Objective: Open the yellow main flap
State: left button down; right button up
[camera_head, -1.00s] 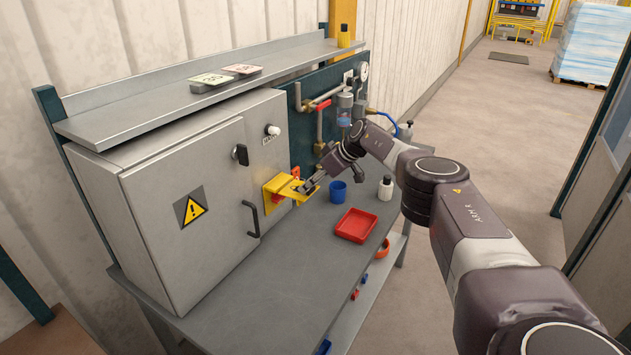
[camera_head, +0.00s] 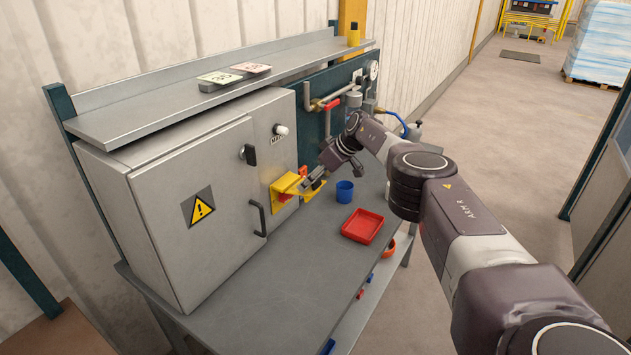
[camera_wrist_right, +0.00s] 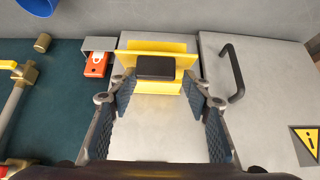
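The yellow main flap (camera_head: 285,187) sits low on the front of the grey cabinet's right section, right of the door handle. It also shows in the right wrist view (camera_wrist_right: 160,48), with a dark block (camera_wrist_right: 155,68) in front of its middle. My right gripper (camera_head: 309,184) is at the flap's right side in the head view and partly covers it. In the right wrist view its two fingers (camera_wrist_right: 160,88) are spread on either side of the flap's lower part, with nothing clamped between them. Contact cannot be told. My left gripper is not in view.
The grey door has a dark handle (camera_head: 259,219) and a warning sign (camera_head: 199,207). An orange-red part (camera_wrist_right: 96,64) sits beside the flap. A blue cup (camera_head: 344,191) and red tray (camera_head: 362,226) stand on the bench (camera_head: 270,295). Pipes (camera_head: 335,100) run behind. The front bench is clear.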

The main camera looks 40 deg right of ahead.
jog(key=shift+d+f, duration=0.1)
jog(key=shift+f, duration=0.15)
jog(key=shift+s+d+r, duration=0.1)
jog(key=shift+s+d, duration=0.15)
jog(key=shift+s+d+r, duration=0.2)
jog(key=shift+s+r, duration=0.1)
jog(key=v, duration=1)
jog(key=shift+a+r, duration=0.3)
jog(key=shift+r, duration=0.15)
jog(key=shift+w, duration=0.1)
jog(key=shift+c, duration=0.2)
